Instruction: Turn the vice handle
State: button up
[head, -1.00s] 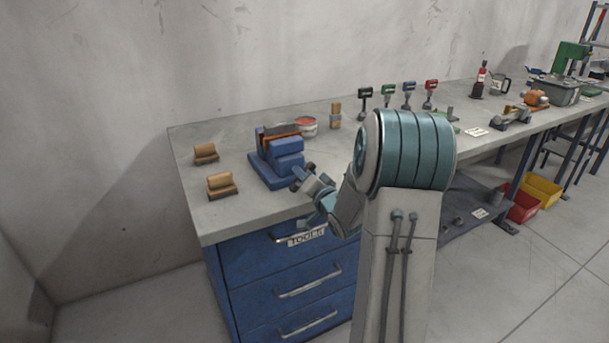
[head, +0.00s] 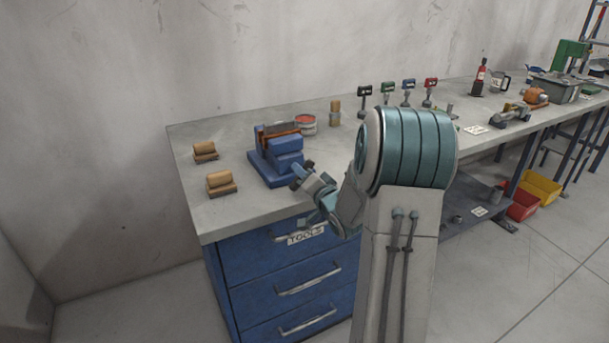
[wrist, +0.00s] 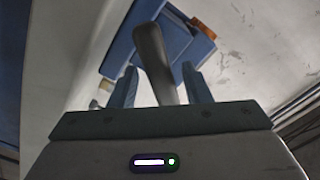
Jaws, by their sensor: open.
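The blue vice (head: 279,166) stands on the grey workbench near its front left part. A dark block and a rust-brown strip show at its jaws. My gripper (head: 304,177) is at the front right of the vice, partly hidden by my own wrist. In the wrist view the grey vice handle (wrist: 156,58) reaches down between the two fingers of my open gripper (wrist: 159,85). Gaps show between the handle and both fingertips. The blue vice body (wrist: 170,35) is beyond it. The handle is too small to make out in the head view.
Two wooden blocks on dark bases (head: 221,184) lie left of the vice. A red-topped tin (head: 306,124) and a wooden-handled tool (head: 335,113) stand behind it. Blue drawers (head: 284,288) are below the bench top (head: 226,217). A wall is behind.

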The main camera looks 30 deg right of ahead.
jog(key=s, duration=1.3)
jog(key=shift+s+d, duration=0.2)
jog(key=shift+d, duration=0.05)
